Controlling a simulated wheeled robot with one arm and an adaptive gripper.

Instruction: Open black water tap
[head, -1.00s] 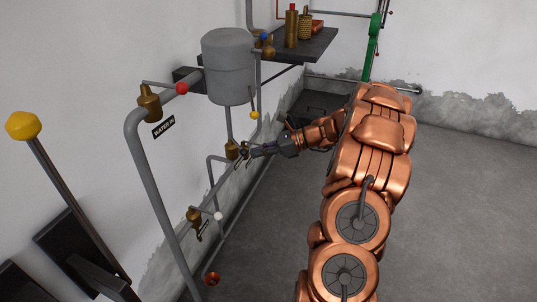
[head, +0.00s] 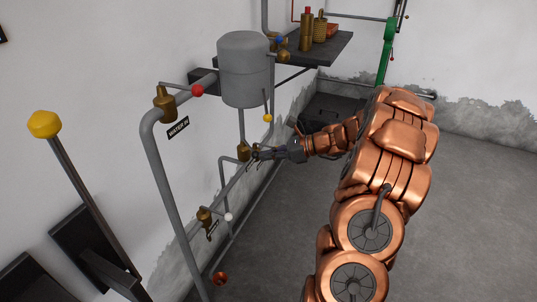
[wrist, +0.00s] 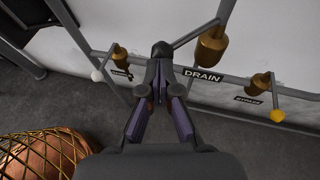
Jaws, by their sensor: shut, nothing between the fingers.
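The black water tap is a brass valve (wrist: 212,48) beside a "DRAIN" label, with a grey lever ending in a black knob (wrist: 162,50) in the wrist view. In the head view its brass body (head: 243,151) sits on the pipe below the grey tank; the black knob is hard to make out there. My gripper (wrist: 161,82) is shut with nothing held, its fingertips right at the black knob; I cannot tell whether they touch it. In the head view my gripper (head: 255,160) reaches left toward the valve from the right.
A white-knobbed valve (head: 205,216) is below, a red-knobbed one (head: 165,101) above left, and a yellow knob (head: 268,118) hangs under the tank (head: 243,75). A shelf (head: 300,50) holds brass parts. Pipes run along the wall; the floor (head: 480,220) at right is clear.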

